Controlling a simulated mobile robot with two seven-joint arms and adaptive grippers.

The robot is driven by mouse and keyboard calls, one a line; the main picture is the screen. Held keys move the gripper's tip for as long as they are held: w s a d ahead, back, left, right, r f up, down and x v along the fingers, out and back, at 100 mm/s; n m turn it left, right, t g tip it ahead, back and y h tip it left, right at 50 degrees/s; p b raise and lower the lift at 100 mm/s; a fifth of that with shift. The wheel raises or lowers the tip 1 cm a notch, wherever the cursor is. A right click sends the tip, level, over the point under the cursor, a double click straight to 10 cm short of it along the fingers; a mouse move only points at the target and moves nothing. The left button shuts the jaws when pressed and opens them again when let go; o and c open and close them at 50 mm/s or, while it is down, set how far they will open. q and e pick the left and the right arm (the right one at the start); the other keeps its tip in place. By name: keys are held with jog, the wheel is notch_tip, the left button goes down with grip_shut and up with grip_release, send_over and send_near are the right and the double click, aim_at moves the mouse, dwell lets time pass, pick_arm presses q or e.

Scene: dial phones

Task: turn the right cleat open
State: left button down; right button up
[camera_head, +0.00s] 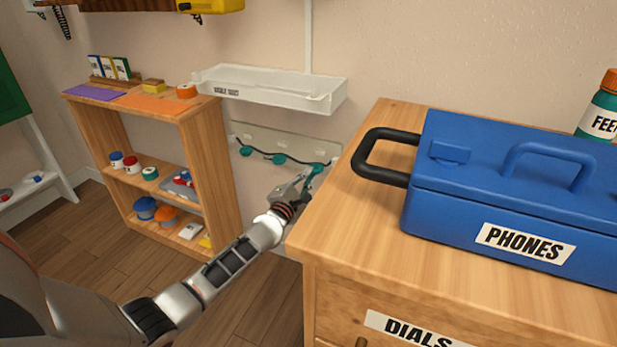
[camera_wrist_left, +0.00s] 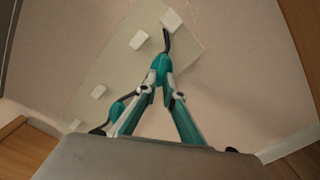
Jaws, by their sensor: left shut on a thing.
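A pale panel (camera_head: 262,136) on the wall carries three teal cleats in a row, with a dark cord running between them. The right cleat (camera_head: 319,167) is at the panel's right end, beside the wooden cabinet. My left gripper (camera_head: 308,180) reaches up to it from below and is shut on it. In the left wrist view the two fingers (camera_wrist_left: 159,87) close together at the teal right cleat (camera_wrist_left: 160,66), with a dark piece sticking up beyond it. The middle cleat (camera_head: 279,158) and left cleat (camera_head: 246,150) stand free of the gripper. The fingertips partly hide the grasped cleat. My right gripper is not in view.
The wooden cabinet (camera_head: 345,225) stands close to the right of my left forearm, with a blue phones box (camera_head: 450,208) on top. A white wall tray (camera_head: 270,92) hangs above the panel. A wooden shelf (camera_head: 207,165) with small goods stands to the left.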

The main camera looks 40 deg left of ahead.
pick_arm(q)
jog(key=c, duration=2.2)
grip_release()
jog(key=shift+o, duration=0.2)
jog(key=v, duration=1.2)
